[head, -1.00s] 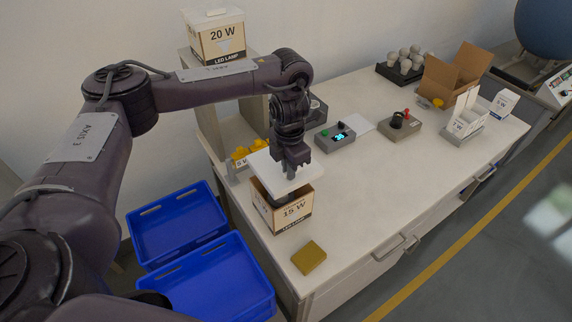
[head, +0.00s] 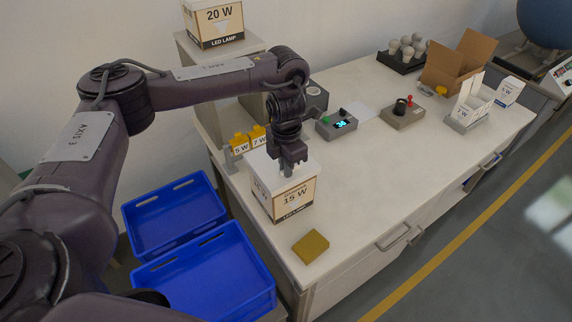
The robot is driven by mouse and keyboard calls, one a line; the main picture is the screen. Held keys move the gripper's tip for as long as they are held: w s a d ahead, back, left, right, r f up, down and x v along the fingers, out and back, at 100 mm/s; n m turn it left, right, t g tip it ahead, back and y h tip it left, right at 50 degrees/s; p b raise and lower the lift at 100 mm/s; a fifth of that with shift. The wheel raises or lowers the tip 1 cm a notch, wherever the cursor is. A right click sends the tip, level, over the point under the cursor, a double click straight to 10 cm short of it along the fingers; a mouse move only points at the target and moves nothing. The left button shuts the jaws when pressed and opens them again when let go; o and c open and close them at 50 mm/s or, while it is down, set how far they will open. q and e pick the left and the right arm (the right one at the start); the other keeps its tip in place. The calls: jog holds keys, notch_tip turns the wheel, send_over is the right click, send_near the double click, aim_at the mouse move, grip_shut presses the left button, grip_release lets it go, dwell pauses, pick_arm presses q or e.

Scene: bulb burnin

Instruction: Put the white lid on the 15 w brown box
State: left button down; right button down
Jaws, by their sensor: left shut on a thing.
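The brown 15 W box (head: 296,203) stands upright on the near left part of the bench. The white lid (head: 260,166) lies over the top of the box, with no clear gap between them in the head view. My left gripper (head: 287,171) points down over the lid and is shut on it; the fingers hide its grip and the lid's middle. My right gripper is not in view.
A 20 W box (head: 214,22) stands on a shelf behind. Yellow 5 W and 7 W items (head: 248,141), a grey meter (head: 337,124) and a mustard block (head: 310,246) are nearby. Blue crates (head: 205,275) sit below left. The bench front is mostly clear.

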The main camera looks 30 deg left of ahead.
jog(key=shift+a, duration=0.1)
pick_arm(q)
jog(key=shift+f+b, duration=0.45)
jog(key=shift+f, duration=0.2)
jog(key=shift+f+b, duration=0.65)
jog(key=shift+f, duration=0.4)
jog(key=c, duration=1.4)
grip_release()
jog(key=shift+c, duration=0.2)
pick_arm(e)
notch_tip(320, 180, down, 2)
pick_arm(q)
jog(key=shift+r, duration=0.1)
jog(key=shift+r, duration=0.25)
notch_tip(320, 180, up, 7)
jog(key=shift+r+p, duration=0.15)
jog(key=shift+p, duration=0.35)
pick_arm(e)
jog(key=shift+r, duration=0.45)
